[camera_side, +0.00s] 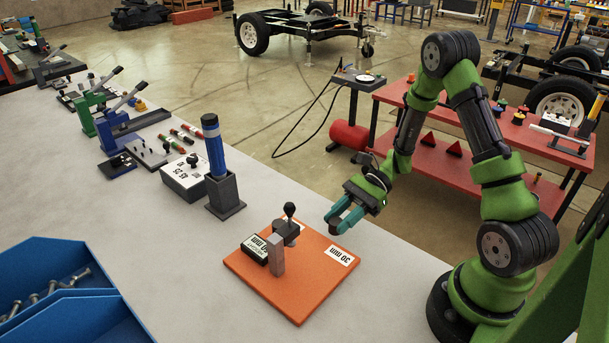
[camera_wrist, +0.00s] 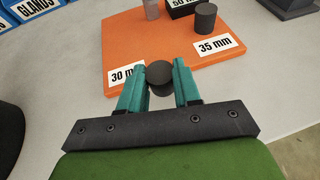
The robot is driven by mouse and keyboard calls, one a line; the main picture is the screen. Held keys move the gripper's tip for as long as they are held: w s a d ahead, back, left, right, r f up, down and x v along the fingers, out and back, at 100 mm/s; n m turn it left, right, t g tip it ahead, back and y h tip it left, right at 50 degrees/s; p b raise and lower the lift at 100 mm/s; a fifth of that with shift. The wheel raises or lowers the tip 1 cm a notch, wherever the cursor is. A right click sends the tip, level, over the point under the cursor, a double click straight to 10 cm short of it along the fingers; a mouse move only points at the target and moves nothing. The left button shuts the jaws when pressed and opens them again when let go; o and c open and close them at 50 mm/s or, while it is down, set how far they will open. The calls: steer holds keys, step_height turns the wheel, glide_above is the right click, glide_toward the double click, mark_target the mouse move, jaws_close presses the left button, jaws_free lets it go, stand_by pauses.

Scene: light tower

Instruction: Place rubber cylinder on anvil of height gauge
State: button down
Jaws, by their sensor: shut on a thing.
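My gripper (camera_side: 340,219) has teal fingers and is above the right rear edge of the orange board (camera_side: 290,305). It is shut on a dark rubber cylinder (camera_wrist: 159,72), which sits between the fingertips in the wrist view beside the 30 mm label. The height gauge is on the board to the left in the side view, with a grey block (camera_side: 277,257), a black knob (camera_side: 289,209) and a display (camera_side: 253,249). Its anvil is hard to make out.
A blue cylinder in a dark square holder (camera_side: 224,194) stands left of the board. Green and blue lever tools (camera_side: 108,128) stand farther along the grey table. Blue bins (camera_side: 70,300) with bolts are at the front left. Bare tabletop lies around the board.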

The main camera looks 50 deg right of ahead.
mark_target(297, 256)
steer(key=a, duration=0.4)
steer(key=w+a, duration=0.1)
steer(key=a, duration=0.3)
steer(key=w+a, duration=0.1)
steer(key=a, duration=0.3)
steer(key=shift+w+a, duration=0.15)
steer(key=shift+a, duration=0.05)
steer(key=shift+d+f, duration=0.15)
steer(key=shift+f, duration=0.15)
steer(key=shift+f, duration=0.1)
steer(key=c, duration=0.8)
jaws_free()
